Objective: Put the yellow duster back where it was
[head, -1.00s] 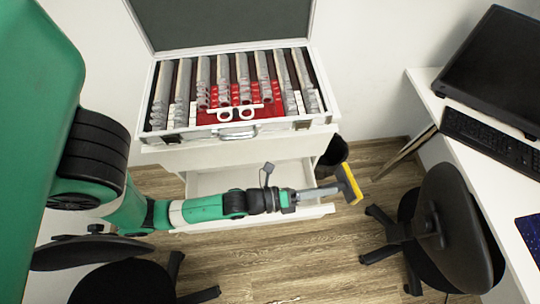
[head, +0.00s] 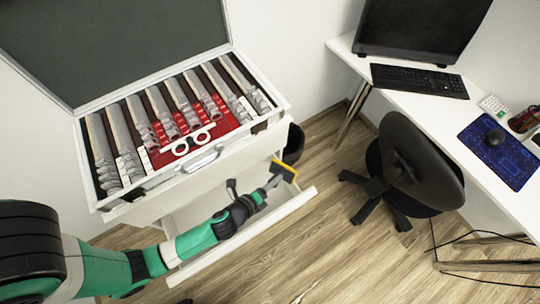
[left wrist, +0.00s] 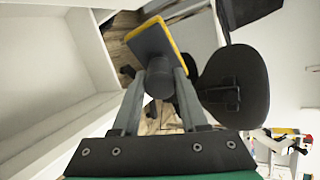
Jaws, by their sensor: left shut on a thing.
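My left gripper (head: 270,184) is shut on the duster (head: 287,168), which has a yellow edge and a dark grey body. They show near the right end of the open white drawer (head: 243,236); whether the duster is over the drawer or just beyond its side is hard to tell. In the left wrist view the duster (left wrist: 150,48) is tilted beyond the fingertips, with its dark round handle (left wrist: 159,78) between the fingers of the left gripper (left wrist: 160,90). My right gripper is out of view.
An open case (head: 200,165) with lens rows stands on the cabinet above the drawer. A dark bin (head: 294,145) stands behind the duster. A black chair (head: 420,165) and a white desk (head: 455,105) are to the right. The floor between is clear.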

